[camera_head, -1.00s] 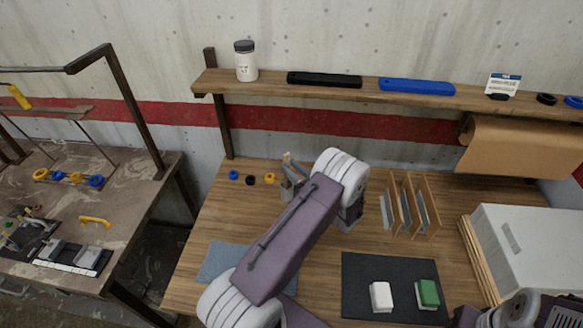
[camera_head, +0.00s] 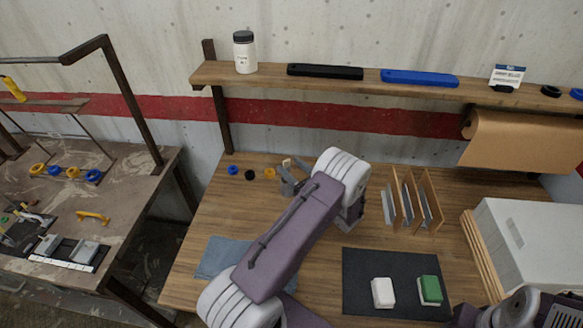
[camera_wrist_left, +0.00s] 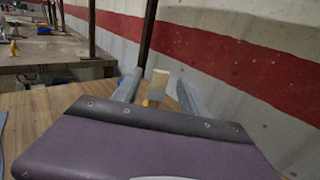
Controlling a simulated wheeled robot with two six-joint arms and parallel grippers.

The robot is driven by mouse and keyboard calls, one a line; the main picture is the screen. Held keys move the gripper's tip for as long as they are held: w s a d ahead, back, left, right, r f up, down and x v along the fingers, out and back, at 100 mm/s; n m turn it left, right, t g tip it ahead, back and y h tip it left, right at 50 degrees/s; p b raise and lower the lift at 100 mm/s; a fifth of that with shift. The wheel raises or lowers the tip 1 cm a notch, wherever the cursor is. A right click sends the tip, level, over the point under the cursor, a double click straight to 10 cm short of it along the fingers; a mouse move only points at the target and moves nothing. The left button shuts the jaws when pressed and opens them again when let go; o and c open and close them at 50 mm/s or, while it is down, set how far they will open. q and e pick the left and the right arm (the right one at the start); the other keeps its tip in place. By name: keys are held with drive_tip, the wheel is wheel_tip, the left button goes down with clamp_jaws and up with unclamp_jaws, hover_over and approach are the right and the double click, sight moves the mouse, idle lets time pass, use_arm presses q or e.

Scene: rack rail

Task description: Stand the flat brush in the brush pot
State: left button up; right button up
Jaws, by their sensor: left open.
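The flat brush shows as a pale tip (camera_head: 287,162) at my left gripper, at the back left of the wooden bench. In the left wrist view the brush (camera_wrist_left: 158,83) is upright, pale end up, with a grey band below. My left gripper (camera_head: 292,176) is open, its fingers (camera_wrist_left: 157,90) on either side of the brush with gaps showing. The lower part of the brush is hidden by my gripper. I cannot make out the brush pot, so I cannot tell whether the brush stands in it.
Blue, black and yellow rings (camera_head: 250,174) lie left of my gripper. A wooden rack (camera_head: 413,205) stands to the right. A dark mat (camera_head: 365,265) holds a white and a green block. A shelf (camera_head: 270,82) runs above; a blue cloth (camera_head: 222,257) lies front left.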

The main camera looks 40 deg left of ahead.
use_arm(q)
drive_tip(key=b+v, duration=0.2)
drive_tip(key=v, duration=0.6)
drive_tip(key=shift+d, duration=0.35)
drive_tip(key=shift+s, duration=0.1)
idle(0.3)
